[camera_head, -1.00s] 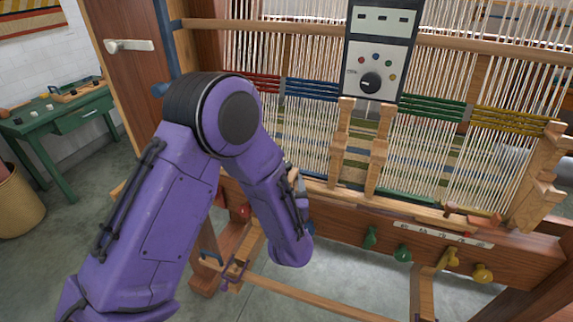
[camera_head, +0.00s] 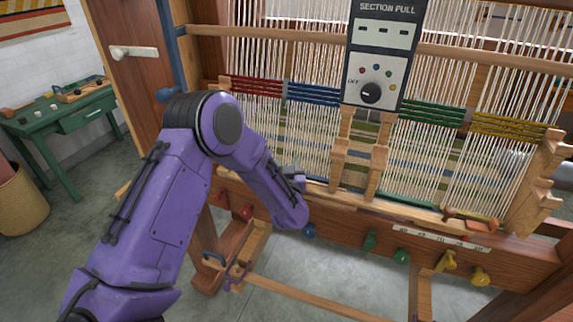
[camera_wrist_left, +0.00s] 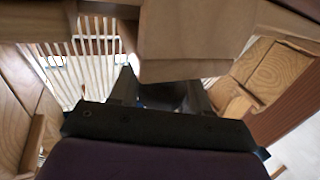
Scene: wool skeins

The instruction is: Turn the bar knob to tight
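A black dial knob (camera_head: 371,93) sits on the grey panel (camera_head: 381,38) headed "SECTION PULL", with "OFF" at its left and small coloured dots around it. Coloured knobs stand along the loom's lower beam: red (camera_head: 246,212), blue (camera_head: 309,230), green (camera_head: 370,239) and yellow (camera_head: 447,260). I cannot tell which one is the bar knob, and no "tight" mark is readable. My left gripper (camera_head: 298,178) is at the loom's front, mostly hidden by its forearm. In the left wrist view its dark fingers (camera_wrist_left: 160,92) appear apart beneath a wooden block (camera_wrist_left: 190,40). My right gripper is not in view.
Two upright wooden pieces (camera_head: 347,160) stand below the panel, right of my left gripper. White warp threads (camera_head: 300,60) fill the loom frame. A labelled strip (camera_head: 440,238) lies along the lower beam. A green table (camera_head: 70,125) stands far left.

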